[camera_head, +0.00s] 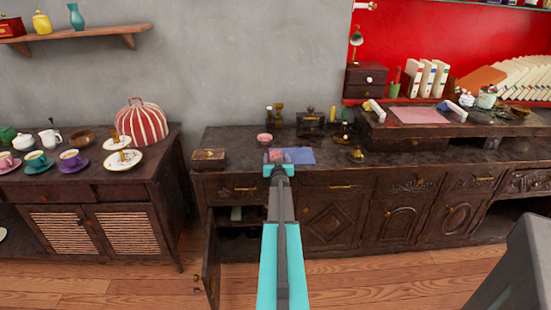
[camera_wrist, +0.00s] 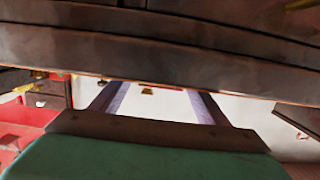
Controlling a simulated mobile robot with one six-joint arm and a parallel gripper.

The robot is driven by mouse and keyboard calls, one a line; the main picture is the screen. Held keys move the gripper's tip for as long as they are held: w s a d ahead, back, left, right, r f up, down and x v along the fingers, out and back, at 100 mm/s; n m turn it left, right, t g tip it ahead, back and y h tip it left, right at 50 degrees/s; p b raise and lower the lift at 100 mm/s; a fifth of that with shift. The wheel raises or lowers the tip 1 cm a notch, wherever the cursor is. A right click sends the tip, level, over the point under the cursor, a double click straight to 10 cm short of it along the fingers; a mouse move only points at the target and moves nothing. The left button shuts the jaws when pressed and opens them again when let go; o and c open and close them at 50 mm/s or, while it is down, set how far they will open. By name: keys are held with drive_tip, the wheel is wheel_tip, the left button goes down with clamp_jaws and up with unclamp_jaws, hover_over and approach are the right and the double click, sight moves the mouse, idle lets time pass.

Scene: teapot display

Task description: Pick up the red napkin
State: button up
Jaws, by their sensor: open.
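My gripper (camera_head: 278,158) is at the front edge of the dark middle counter, its two fingers apart. A small pinkish-red patch (camera_head: 276,154) shows between the fingers, beside a flat blue cloth (camera_head: 298,156). It may be the red napkin, partly hidden by the gripper; I cannot tell whether the fingers touch it. A flat pink sheet (camera_head: 418,116) lies on the raised counter to the right. In the wrist view my gripper (camera_wrist: 155,92) has spread fingers below a dark wooden edge, and no napkin can be made out there.
A wooden box (camera_head: 209,158) and a pink bowl (camera_head: 265,139) stand left of the gripper. A brass object (camera_head: 356,155) is to the right. A cabinet door (camera_head: 211,258) hangs open below the counter. The left cabinet (camera_head: 110,185) holds cups and a striped cover.

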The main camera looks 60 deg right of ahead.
idle(0.6)
drive_tip(key=c, duration=1.1)
drive_tip(key=shift+r, duration=0.1)
drive_tip(key=shift+r, duration=0.5)
wheel_tip(320, 180, up, 3)
drive_tip(key=shift+f+p, duration=0.1)
drive_tip(key=shift+p, duration=0.8)
drive_tip(key=v, duration=0.5)
drive_tip(key=s+f+v, duration=0.1)
drive_tip(key=v, duration=0.4)
drive_tip(key=d+v, duration=0.1)
drive_tip(key=v, duration=0.4)
drive_tip(key=shift+s+a+f+p, duration=0.1)
drive_tip(key=shift+s+a+p, duration=0.25)
drive_tip(key=shift+s, duration=0.2)
